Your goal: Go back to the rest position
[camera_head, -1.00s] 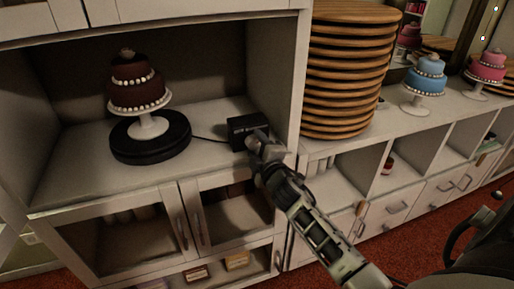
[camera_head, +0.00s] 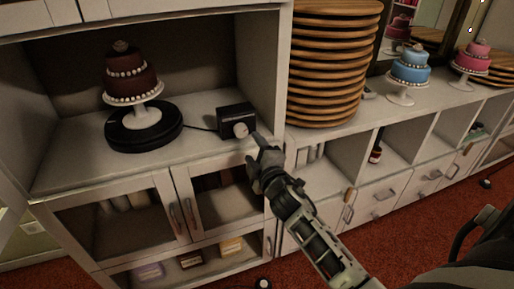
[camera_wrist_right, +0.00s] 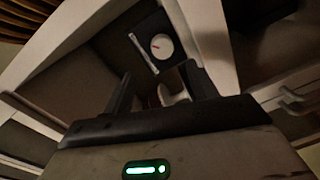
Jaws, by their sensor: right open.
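My right gripper (camera_head: 262,150) is just in front of the cabinet shelf, a little below and right of a black control box (camera_head: 237,121) with a pale round knob. The gripper is apart from the box and empty. In the right wrist view the two dark fingers (camera_wrist_right: 158,92) stand apart, with the box face, its white dial (camera_wrist_right: 162,46) and a slot-like strip beyond them. A cable runs from the box to a black turntable (camera_head: 143,128), which bears a brown tiered cake (camera_head: 130,78) on a white stand. My left gripper is out of view.
The cabinet shelf edge (camera_head: 90,185) and right side panel (camera_head: 271,70) are close to my right arm. A tall stack of wooden boards (camera_head: 333,60) stands right of it. A blue cake (camera_head: 410,66) and a pink cake (camera_head: 472,58) are farther right. Red floor (camera_head: 410,235) is open below.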

